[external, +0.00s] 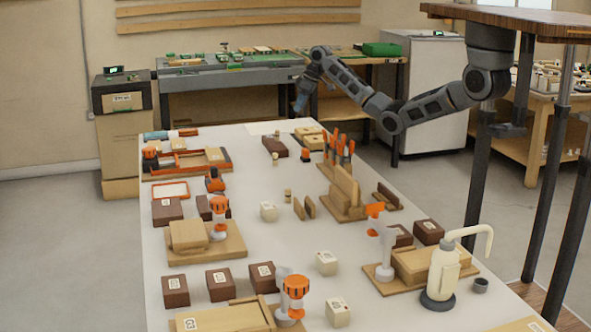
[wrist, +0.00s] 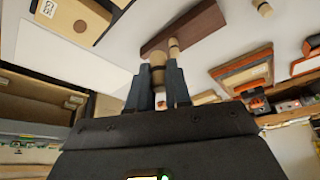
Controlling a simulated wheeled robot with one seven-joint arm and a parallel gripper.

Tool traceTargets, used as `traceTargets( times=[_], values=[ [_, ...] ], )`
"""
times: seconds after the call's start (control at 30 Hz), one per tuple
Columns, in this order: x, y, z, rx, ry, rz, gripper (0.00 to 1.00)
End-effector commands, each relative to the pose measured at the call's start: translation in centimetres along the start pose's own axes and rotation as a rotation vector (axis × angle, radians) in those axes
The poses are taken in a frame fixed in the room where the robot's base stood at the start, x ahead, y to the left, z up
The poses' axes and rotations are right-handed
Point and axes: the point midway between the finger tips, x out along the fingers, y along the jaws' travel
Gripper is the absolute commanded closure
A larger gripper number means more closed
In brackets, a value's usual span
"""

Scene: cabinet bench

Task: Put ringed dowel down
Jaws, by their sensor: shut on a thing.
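My gripper (wrist: 158,85) is shut on the ringed dowel (wrist: 157,72), a light wooden peg with darker bands, held between the two dark fingers in the wrist view. In the external view my gripper (external: 299,104) hangs at the far end of the white bench (external: 245,250); the dowel in it is too small to make out there. In the wrist view a dark brown block (wrist: 190,27) lies on the bench beyond the fingertips. A small light dowel (wrist: 173,47) shows beside the block, and another (wrist: 265,9) shows farther off.
A white sheet (external: 270,128) lies at the bench's far end. Light wooden boxes (external: 308,137) and a rack of orange-handled tools (external: 339,150) stand right of the far middle. An orange-edged tray (external: 187,160) stands at left. Bare bench shows around the small dowels (external: 276,160).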

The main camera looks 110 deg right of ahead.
Motion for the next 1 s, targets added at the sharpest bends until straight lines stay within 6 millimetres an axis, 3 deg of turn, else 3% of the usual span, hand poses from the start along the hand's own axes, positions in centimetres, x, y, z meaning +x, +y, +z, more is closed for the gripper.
traceTargets(
  times=[0.07, 0.17, 0.7, 1.0],
  values=[
    [-0.1, 1.1, 0.2, 0.029, 0.002, 0.013, 1.0],
    [0.1, 1.3, 0.2, 0.045, 0.001, 0.018, 1.0],
    [7.8, -6.7, -3.0, 0.044, 0.001, 0.019, 1.0],
    [9.6, -7.6, -3.0, 0.047, 0.001, 0.019, 1.0]
  ],
)
